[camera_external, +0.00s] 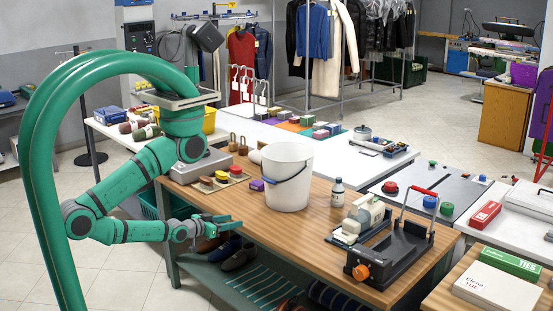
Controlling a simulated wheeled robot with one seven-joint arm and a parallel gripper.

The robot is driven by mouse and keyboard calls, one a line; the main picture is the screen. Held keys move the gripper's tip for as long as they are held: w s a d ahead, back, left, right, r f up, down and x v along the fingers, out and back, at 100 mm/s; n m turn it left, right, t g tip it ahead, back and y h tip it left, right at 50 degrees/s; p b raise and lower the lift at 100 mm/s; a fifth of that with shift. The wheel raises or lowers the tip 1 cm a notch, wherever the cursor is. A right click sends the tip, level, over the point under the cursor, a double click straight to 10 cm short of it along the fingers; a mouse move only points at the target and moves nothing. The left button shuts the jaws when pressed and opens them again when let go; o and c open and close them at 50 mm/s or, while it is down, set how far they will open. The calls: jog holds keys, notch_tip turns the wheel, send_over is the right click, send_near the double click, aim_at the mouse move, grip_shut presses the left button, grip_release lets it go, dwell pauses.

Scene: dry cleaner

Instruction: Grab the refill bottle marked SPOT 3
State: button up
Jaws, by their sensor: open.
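A small bottle (338,193) with a dark cap and a pale label stands upright on the wooden table (290,232), just right of a white bucket. The writing on its label is too small to read, so I cannot tell whether it is marked SPOT 3. My gripper (236,223) is open and empty at the table's front left edge. It is well to the left of the bottle, with the bucket standing between and behind.
The white bucket (287,185) is the tallest thing at the table's middle. A black machine with an orange knob (361,272) and a cream-coloured device (363,216) stand right of the bottle. A tray of brushes (225,179) lies behind my gripper. The table's front middle is clear.

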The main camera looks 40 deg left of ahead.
jog(key=w+d, duration=0.2)
jog(key=w, duration=0.2)
jog(key=w+d+n+t+h, duration=0.1)
jog(key=w+d, duration=0.1)
jog(key=w, duration=0.2)
jog(key=w+d+h, duration=0.1)
jog(key=w+d, duration=0.1)
jog(key=w, duration=0.2)
jog(key=shift+w+n+t, duration=0.3)
jog(key=shift+w+n, duration=0.1)
jog(key=w+d+r+h, duration=0.1)
jog(key=w+d+r, duration=0.1)
jog(key=w+d, duration=0.45)
jog(key=w+d+r+h, duration=0.2)
jog(key=w+d, duration=0.1)
jog(key=w, duration=0.7)
jog(key=g+y, duration=0.2)
jog(key=y, duration=0.5)
send_near(337, 181)
jog(key=d+x, duration=0.1)
jog(key=x, duration=0.3)
jog(key=shift+w+a+f+g+y, duration=0.1)
jog(key=shift+w+a+g+y, duration=0.2)
jog(key=shift+w+a+y, duration=0.2)
jog(key=x, duration=1)
jog(key=shift+w+d+f, duration=0.2)
jog(key=shift+w, duration=0.1)
grip_shut()
